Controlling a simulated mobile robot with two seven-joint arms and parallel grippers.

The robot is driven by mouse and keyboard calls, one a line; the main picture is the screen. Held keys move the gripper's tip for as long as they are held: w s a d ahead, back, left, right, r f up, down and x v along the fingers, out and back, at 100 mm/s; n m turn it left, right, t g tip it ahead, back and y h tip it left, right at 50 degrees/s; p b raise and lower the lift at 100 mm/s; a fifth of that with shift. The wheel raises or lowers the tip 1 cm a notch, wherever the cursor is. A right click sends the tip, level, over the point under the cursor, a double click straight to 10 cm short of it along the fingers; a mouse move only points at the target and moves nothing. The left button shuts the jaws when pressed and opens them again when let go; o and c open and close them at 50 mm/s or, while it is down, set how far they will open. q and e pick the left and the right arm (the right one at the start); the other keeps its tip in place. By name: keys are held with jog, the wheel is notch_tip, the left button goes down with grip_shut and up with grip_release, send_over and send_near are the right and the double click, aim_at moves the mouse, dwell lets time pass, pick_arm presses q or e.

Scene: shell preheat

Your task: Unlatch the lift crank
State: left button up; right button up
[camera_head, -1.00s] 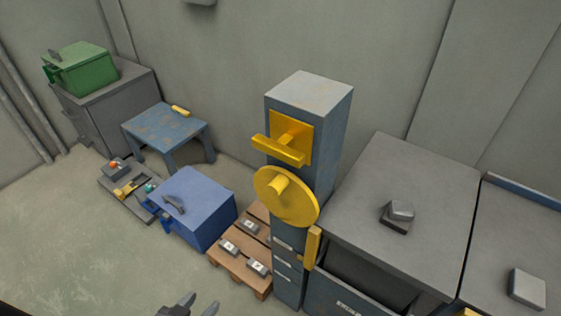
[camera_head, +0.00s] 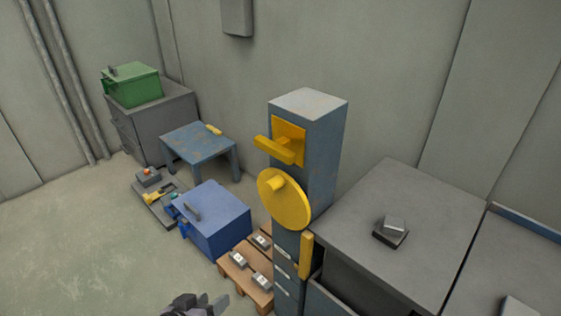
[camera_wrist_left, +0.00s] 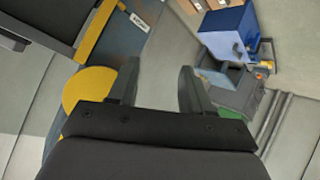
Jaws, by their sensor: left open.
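A tall blue-grey post (camera_head: 318,170) carries a yellow square plate with a yellow bar handle (camera_head: 275,151) sticking out from it. Below that is a round yellow disc with a short knob, which looks like the crank (camera_head: 286,202). An upright yellow bar (camera_head: 306,255) sits lower, at the post's right edge. My left gripper (camera_head: 200,304) is at the bottom edge of the head view, left of the post and apart from it. In the left wrist view its fingers (camera_wrist_left: 158,88) are spread and empty, with the yellow disc (camera_wrist_left: 88,88) behind and left of them. My right gripper is not in view.
A blue box (camera_head: 216,222) and a pallet with small grey blocks (camera_head: 236,262) stand left of the post. A grey cabinet (camera_head: 410,205) adjoins it on the right. A blue table (camera_head: 199,140) and a green box (camera_head: 134,84) are farther back. Floor at left is clear.

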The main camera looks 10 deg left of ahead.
pick_arm(q)
jog(key=w+r+n+h+b, duration=0.2)
jog(key=w+r+n, duration=0.1)
jog(key=w, duration=0.6)
jog(key=n+h+b, duration=0.2)
jog(key=h+b, duration=0.4)
jog(key=h, duration=0.4)
send_near(269, 151)
jog(key=x, duration=0.4)
jog(key=shift+w, duration=0.1)
jog(key=shift+w+d+r, duration=0.1)
jog(key=shift+d+r, duration=0.05)
jog(key=x, duration=0.6)
jog(key=shift+w+d+p, duration=0.15)
jog(key=shift+d+p, duration=0.15)
jog(key=shift+p, duration=0.1)
grip_shut()
